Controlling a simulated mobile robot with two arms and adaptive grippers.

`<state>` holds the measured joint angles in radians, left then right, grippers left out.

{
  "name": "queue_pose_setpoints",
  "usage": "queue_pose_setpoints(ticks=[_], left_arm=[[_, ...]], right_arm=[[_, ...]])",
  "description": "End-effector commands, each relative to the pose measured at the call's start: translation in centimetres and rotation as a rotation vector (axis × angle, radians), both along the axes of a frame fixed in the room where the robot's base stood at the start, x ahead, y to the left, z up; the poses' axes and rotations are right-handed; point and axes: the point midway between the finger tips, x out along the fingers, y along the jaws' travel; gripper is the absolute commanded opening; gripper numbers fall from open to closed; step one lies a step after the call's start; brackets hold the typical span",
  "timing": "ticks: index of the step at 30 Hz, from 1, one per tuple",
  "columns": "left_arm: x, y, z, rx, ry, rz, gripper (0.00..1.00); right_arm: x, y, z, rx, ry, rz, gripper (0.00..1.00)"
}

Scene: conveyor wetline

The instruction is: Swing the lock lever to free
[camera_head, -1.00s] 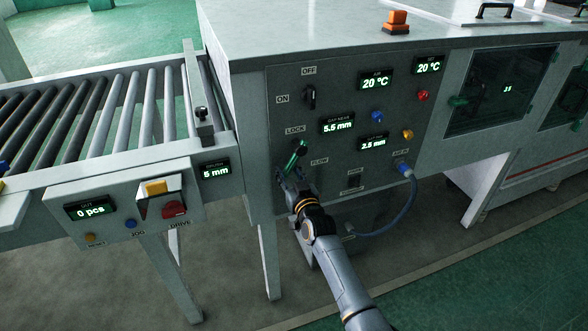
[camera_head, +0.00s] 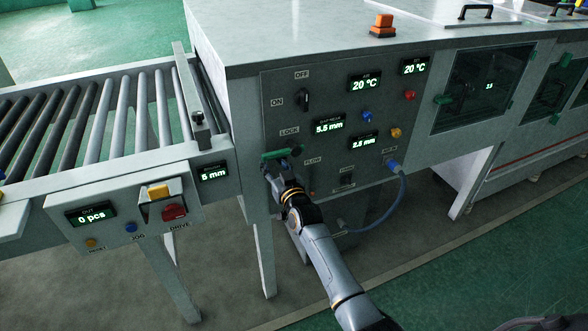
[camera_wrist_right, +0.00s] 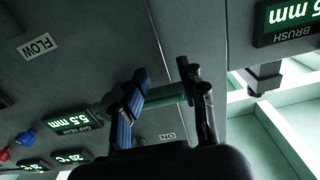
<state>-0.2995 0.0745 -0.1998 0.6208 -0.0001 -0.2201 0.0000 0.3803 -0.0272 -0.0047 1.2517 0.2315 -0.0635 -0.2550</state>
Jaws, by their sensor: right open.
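The green lock lever (camera_head: 272,156) sits under the LOCK label on the machine's grey panel. It lies about horizontal in the head view. My right gripper (camera_head: 281,171) is at the lever, just below it, and partly hides its mount. In the right wrist view the lever (camera_wrist_right: 168,94) spans the space between the two fingers of my open right gripper (camera_wrist_right: 165,100). I cannot tell whether either finger touches it. My left gripper is not in view.
The OFF/ON knob (camera_head: 304,99) is above the lever, with the gap display (camera_head: 328,127) to the right. A blue hose (camera_head: 385,217) hangs lower right. The roller conveyor (camera_head: 90,115) and its control box (camera_head: 118,218) stand to the left.

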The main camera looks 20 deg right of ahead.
Motion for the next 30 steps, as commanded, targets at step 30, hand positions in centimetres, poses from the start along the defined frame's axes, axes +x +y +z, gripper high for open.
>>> queue_pose_setpoints(ticks=[30], left_arm=[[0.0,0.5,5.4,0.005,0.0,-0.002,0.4]], right_arm=[[-7.0,-0.4,0.1,0.0,-0.003,-0.001,0.44]])
